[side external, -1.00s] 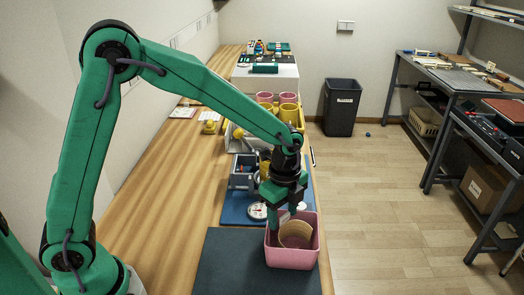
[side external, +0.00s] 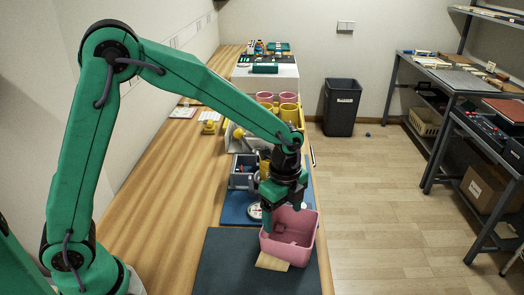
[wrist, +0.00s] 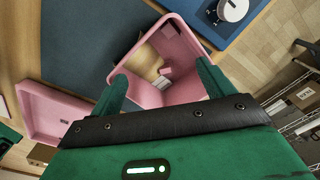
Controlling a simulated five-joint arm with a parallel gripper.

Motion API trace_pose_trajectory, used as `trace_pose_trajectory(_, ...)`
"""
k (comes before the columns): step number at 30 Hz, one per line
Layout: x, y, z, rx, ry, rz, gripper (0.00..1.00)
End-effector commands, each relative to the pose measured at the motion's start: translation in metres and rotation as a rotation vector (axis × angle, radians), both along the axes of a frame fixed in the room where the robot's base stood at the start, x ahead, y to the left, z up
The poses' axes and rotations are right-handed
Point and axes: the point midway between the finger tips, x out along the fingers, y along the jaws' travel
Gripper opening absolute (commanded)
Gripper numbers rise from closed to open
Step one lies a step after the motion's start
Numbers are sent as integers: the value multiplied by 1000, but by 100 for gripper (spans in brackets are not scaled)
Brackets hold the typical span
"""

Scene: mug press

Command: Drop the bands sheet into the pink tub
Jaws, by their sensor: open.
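The pink tub (side external: 303,245) stands tilted at the right edge of the table, its mouth facing up; it also shows in the wrist view (wrist: 190,42). The beige bands sheet (side external: 271,262) shows low at the tub's near left side, partly hidden by the tub. In the wrist view the sheet (wrist: 142,64) shows at the tub's left part; I cannot tell whether it lies inside or pokes out under it. My gripper (side external: 282,213) is over the tub's far left rim.
A dark mat (side external: 225,262) lies left of the tub and a blue mat (side external: 236,205) beyond it. A white round dial (side external: 255,211) stands close behind. A grey bin (side external: 243,178) is farther back. Another pink container (wrist: 50,112) shows at left in the wrist view.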

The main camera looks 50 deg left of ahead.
Motion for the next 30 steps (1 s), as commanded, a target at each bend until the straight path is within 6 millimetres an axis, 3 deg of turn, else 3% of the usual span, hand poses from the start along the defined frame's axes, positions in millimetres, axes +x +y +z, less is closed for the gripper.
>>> trace_pose_trajectory(30, 0, 0, 43, 0, 0, 0, 80)
